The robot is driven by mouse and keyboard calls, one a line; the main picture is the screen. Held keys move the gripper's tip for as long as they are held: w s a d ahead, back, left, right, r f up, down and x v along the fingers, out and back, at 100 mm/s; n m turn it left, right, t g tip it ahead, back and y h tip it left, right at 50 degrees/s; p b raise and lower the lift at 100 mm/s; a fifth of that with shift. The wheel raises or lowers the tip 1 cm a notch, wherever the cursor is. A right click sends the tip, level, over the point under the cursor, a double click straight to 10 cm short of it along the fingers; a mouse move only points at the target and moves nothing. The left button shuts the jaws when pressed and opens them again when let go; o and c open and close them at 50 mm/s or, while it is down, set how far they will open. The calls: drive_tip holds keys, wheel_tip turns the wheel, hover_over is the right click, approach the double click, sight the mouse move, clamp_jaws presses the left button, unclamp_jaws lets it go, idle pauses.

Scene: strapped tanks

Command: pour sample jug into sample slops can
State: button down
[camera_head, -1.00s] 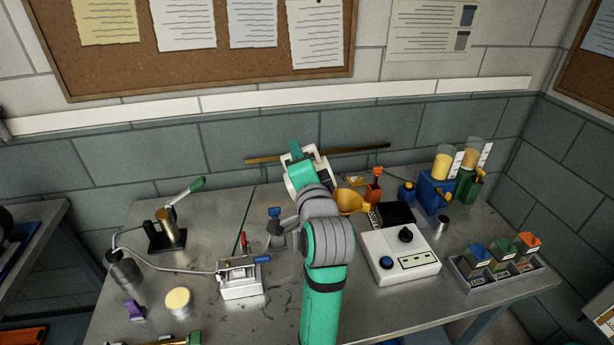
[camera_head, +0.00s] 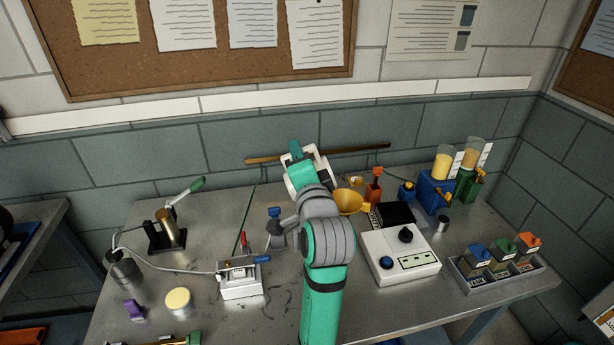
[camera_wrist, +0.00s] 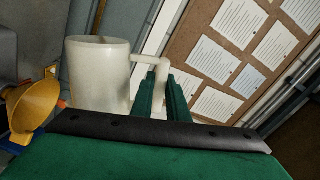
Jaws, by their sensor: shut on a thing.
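My gripper (camera_wrist: 163,92) is shut on the handle of a pale, off-white jug (camera_wrist: 98,75) in the wrist view. The jug's body is left of the fingers, and it looks tilted toward the funnel side against the lines of the room. Its contents cannot be seen. A yellow funnel (camera_wrist: 35,104) shows at the left edge, apart from the jug in the picture. In the head view the funnel (camera_head: 348,202) is just right of my wrist. What is under the funnel is mostly hidden, so I cannot make out the slops can.
Left of my arm stand a metal valve fixture (camera_head: 240,278) and a brass cylinder stand (camera_head: 167,232). Bare bench shows at left centre.

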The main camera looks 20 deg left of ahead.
drive_tip(key=shift+r, duration=0.1)
drive_tip(key=shift+w+d+r+m, duration=0.3)
drive_tip(key=shift+d+r+m, duration=0.1)
drive_tip(key=shift+d+m, duration=0.1)
idle(2.4)
drive_tip(key=shift+w+d+r+m, duration=0.35)
drive_tip(key=shift+d+m, duration=0.1)
drive_tip(key=shift+m, duration=0.05)
idle(0.7)
drive_tip(key=shift+s+a+f+n, duration=0.3)
drive_tip(key=shift+s+a+n, duration=0.15)
drive_tip(key=shift+a+n, duration=0.25)
drive_tip(key=shift+s+a+f+n, duration=0.25)
drive_tip(key=shift+s+a+n, duration=0.3)
drive_tip(key=shift+n, duration=0.25)
drive_tip(key=shift+w, duration=0.1)
